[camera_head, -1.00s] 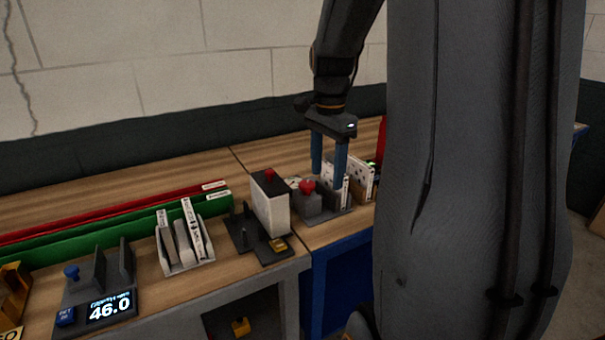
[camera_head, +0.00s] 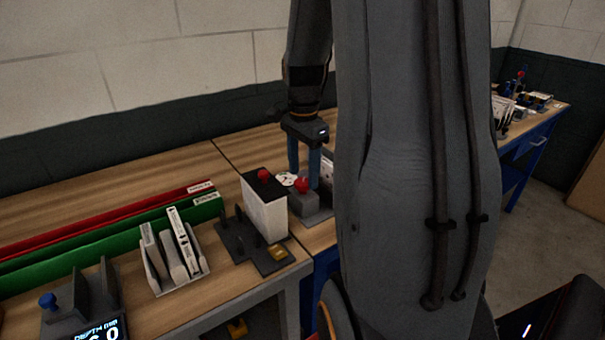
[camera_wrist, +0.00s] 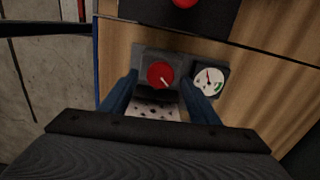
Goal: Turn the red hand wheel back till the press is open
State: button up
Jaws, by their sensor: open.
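The red hand wheel (camera_wrist: 160,75) sits on a dark grey press block and has a pale mark on it. In the head view the wheel (camera_head: 302,185) shows on top of the grey block (camera_head: 300,203). A round dial gauge (camera_wrist: 209,80) with a needle and a green arc stands beside it. My gripper (camera_head: 304,172) points down with its blue fingers apart. In the wrist view the fingers (camera_wrist: 160,95) are on either side of the press, with the wheel showing between them. I cannot tell whether they touch anything.
A white box with a dark top and red knob (camera_head: 266,215) stands left of the press. A white filter rack (camera_head: 178,258), a green file tray (camera_head: 110,238) and a depth display (camera_head: 95,332) lie further left. A second bench (camera_head: 550,115) stands far right.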

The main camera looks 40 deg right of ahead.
jog(key=shift+f, duration=0.95)
jog(key=shift+c, duration=0.5)
jog(key=shift+a, duration=0.1)
jog(key=c, duration=1)
jog(key=shift+o, duration=0.2)
jog(key=shift+r+n+p, duration=0.1)
jog(key=shift+n+p, duration=0.75)
jog(key=shift+n, duration=0.35)
jog(key=shift+n+p, duration=0.65)
jog(key=shift+n, duration=1.05)
jog(key=o, duration=1.1)
jog(key=shift+c, duration=0.2)
